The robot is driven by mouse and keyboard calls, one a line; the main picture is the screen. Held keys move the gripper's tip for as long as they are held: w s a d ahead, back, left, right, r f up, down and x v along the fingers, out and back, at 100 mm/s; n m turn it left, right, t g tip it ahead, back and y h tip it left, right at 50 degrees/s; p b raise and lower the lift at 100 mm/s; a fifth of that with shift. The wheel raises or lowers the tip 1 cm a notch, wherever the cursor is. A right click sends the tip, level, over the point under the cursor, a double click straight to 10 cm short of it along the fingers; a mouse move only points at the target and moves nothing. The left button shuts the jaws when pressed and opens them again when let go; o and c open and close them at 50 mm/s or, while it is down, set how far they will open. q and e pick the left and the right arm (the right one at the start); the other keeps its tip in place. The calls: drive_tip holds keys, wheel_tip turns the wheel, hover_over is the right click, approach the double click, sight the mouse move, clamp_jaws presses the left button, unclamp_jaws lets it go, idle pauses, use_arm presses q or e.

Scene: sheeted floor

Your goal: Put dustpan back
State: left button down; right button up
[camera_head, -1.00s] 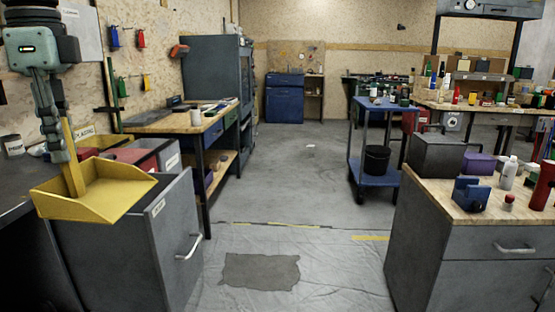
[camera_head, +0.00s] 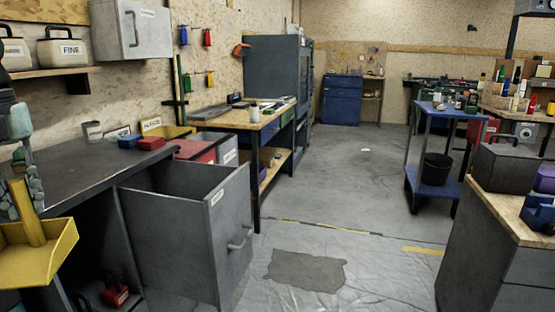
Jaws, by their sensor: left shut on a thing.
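The yellow dustpan (camera_head: 40,266) is at the left edge of the head view, with its handle upright and its pan hanging below. My left gripper (camera_head: 27,195) is shut on the upper part of the handle. The left end of the pan is cut off by the picture edge. The pan shows in front of the grey workbench, left of a pulled-out grey drawer (camera_head: 232,215). My right gripper is not in view.
Shelf boxes and a wall cabinet (camera_head: 142,25) are above. A wooden-topped cabinet (camera_head: 500,205) stands at right. The floor (camera_head: 350,185) between is clear, with a dark patch.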

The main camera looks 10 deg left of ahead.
sight(31, 251)
use_arm(q)
drive_tip(key=f+m, duration=0.3)
drive_tip(key=s+f+m, duration=0.1)
drive_tip(key=f+m, duration=0.2)
drive_tip(key=f, duration=0.1)
drive_tip(key=s+f+m, duration=0.1)
drive_tip(key=f+m, duration=0.2)
drive_tip(key=shift+d+f+m, duration=0.2)
drive_tip(key=shift+m, duration=0.1)
drive_tip(key=w+d+f+m, duration=0.2)
drive_tip(key=d+f+m, duration=0.6)
drive_tip(key=m, duration=0.3)
drive_tip(key=w+d+f+m, duration=0.1)
drive_tip(key=w+d+m, duration=0.2)
drive_tip(key=d+m, duration=0.9)
drive_tip(key=w+d+f+m, duration=0.1)
drive_tip(key=w+d+m, duration=0.3)
drive_tip(key=d+m, duration=0.7)
drive_tip(key=m, duration=0.2)
drive_tip(key=shift+w+d+m, duration=0.2)
drive_tip(key=shift+d+m, duration=0.2)
drive_tip(key=shift+s+d+f, duration=0.1)
drive_tip(key=shift+s+f, duration=0.05)
